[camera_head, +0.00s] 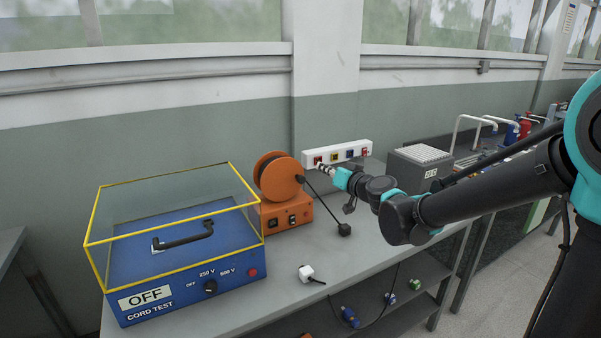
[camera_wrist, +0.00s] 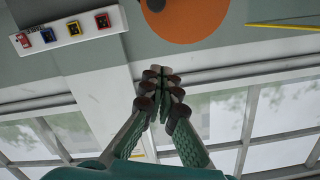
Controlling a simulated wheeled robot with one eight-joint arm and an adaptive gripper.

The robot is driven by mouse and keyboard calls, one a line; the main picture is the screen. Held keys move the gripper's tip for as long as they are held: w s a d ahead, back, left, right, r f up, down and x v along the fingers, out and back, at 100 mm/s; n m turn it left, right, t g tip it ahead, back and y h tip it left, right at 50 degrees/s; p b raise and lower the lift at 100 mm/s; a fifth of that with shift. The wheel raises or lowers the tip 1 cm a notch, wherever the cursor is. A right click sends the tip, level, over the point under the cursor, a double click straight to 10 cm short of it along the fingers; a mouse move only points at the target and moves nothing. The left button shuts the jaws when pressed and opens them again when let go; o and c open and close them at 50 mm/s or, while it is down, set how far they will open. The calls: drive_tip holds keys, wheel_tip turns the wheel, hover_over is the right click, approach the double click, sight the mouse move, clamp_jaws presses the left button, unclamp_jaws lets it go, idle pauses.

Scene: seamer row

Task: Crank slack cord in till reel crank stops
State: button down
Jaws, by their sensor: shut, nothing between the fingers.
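The orange cord reel (camera_head: 279,180) stands on an orange base (camera_head: 287,213) with dark switches, at the middle of the bench. A thin black cord (camera_head: 320,198) runs from the reel's right side down to a black plug (camera_head: 344,229) on the bench. I cannot make out a crank handle clearly. My gripper (camera_head: 322,168) is to the right of the reel, apart from it in the picture, below the socket strip. In the wrist view my gripper (camera_wrist: 162,82) is shut and empty, and the reel's orange disc (camera_wrist: 188,18) shows at the top edge, partly cut off.
The blue cord-test box (camera_head: 185,275) with a yellow-framed clear cover stands left of the reel, reading OFF. A white socket strip (camera_head: 337,153) is behind my gripper. A white plug (camera_head: 306,272) lies in front. A grey box (camera_head: 420,167) stands at right. Bench is clear around the plugs.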

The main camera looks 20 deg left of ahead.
sight(297, 173)
drive_tip(key=w+a+f+n, duration=0.1)
drive_tip(key=w+a, duration=0.1)
drive_tip(key=w+a+f+n, duration=0.1)
drive_tip(key=w+a+f, duration=0.1)
drive_tip(key=a, duration=0.1)
drive_tip(key=w+a+f+n, duration=0.1)
drive_tip(key=w+a, duration=0.1)
drive_tip(key=a, duration=0.1)
drive_tip(key=shift+w+f, duration=0.15)
drive_tip(key=shift+f, duration=0.1)
drive_tip(key=shift+a+f, duration=0.1)
drive_tip(key=shift+f, duration=0.6)
drive_tip(key=shift+f+g, duration=0.3)
drive_tip(key=shift+f, duration=0.2)
drive_tip(key=shift+m, duration=0.3)
